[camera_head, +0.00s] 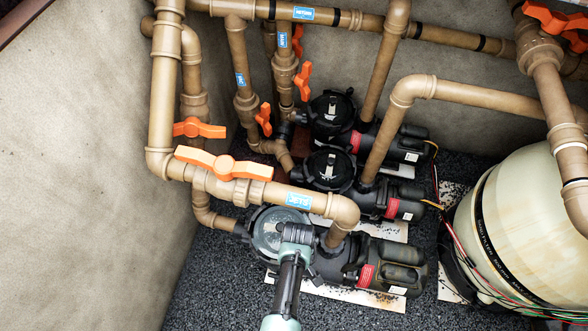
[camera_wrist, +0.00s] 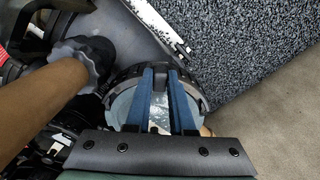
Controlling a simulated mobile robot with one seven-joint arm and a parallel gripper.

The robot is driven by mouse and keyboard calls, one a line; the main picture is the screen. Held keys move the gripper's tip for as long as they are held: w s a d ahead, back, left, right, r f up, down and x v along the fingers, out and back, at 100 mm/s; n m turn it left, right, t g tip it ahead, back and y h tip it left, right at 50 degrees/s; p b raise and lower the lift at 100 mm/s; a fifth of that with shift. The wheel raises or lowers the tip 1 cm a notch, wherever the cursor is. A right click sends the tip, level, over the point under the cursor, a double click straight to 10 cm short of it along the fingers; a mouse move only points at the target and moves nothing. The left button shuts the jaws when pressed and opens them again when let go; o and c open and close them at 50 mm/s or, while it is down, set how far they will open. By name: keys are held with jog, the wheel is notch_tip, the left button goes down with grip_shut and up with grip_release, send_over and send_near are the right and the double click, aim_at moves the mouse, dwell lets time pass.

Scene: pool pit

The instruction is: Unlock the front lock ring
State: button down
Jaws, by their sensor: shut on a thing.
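The front lock ring (camera_wrist: 202,92) is a dark ring around the clear, greyish lid (camera_wrist: 128,107) of the front pump's strainer pot. In the head view the ring and lid (camera_head: 264,228) sit below the front pipe, partly hidden by my arm. My gripper (camera_wrist: 161,76) reaches over the lid. Its two blue fingers are shut on a dark raised tab (camera_wrist: 160,80) of the ring at its far edge. In the head view my gripper (camera_head: 297,236) is over the right side of the lid, and its fingertips are hard to make out.
The front pump motor (camera_head: 385,268) lies right of the pot. A brown pipe (camera_head: 270,193) with an orange valve handle (camera_head: 223,164) passes just above. Two more pumps with black lids (camera_head: 328,168) stand behind. A large tank (camera_head: 530,225) is at right. Gravel (camera_head: 215,285) lies open at front left.

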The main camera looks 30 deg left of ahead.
jog(key=shift+w+d, duration=0.1)
jog(key=shift+w, duration=0.1)
dwell(0.4)
jog(key=c, duration=0.8)
grip_release()
notch_tip(320, 180, up, 13)
jog(key=p, duration=0.7)
